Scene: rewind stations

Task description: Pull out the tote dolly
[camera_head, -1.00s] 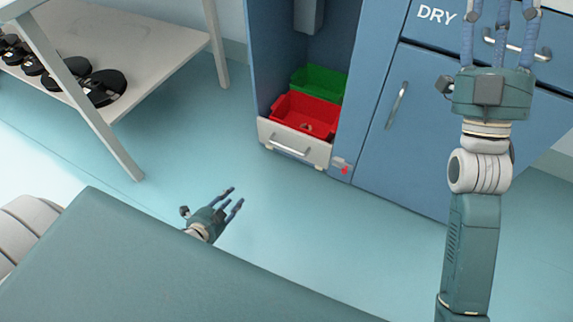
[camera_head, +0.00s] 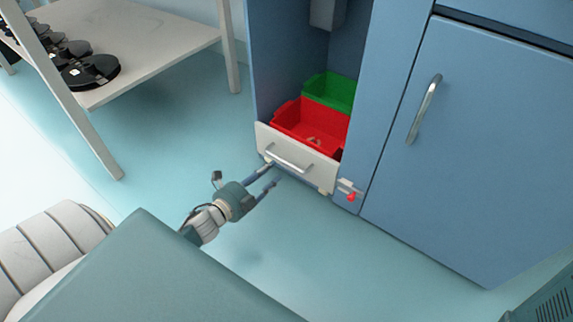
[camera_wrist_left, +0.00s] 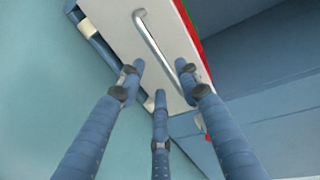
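The tote dolly (camera_head: 325,175) is a low wheeled unit with a white front panel and a silver bar handle (camera_head: 289,162). It stands in the open bay of the blue cabinet and carries a red tote (camera_head: 309,121) and a green tote (camera_head: 331,88). My left gripper (camera_head: 269,175) is open just in front of the panel. In the left wrist view its fingers (camera_wrist_left: 162,88) are spread close to the handle (camera_wrist_left: 155,42), with nothing between them. I cannot tell whether a finger touches the handle. My right gripper is out of view.
A red-tipped latch (camera_head: 350,191) sits at the bay's lower right edge. A blue cabinet door (camera_head: 470,150) with a vertical handle is to the right. A pale rack (camera_head: 150,45) with black reels stands at the left. The floor before the dolly is clear.

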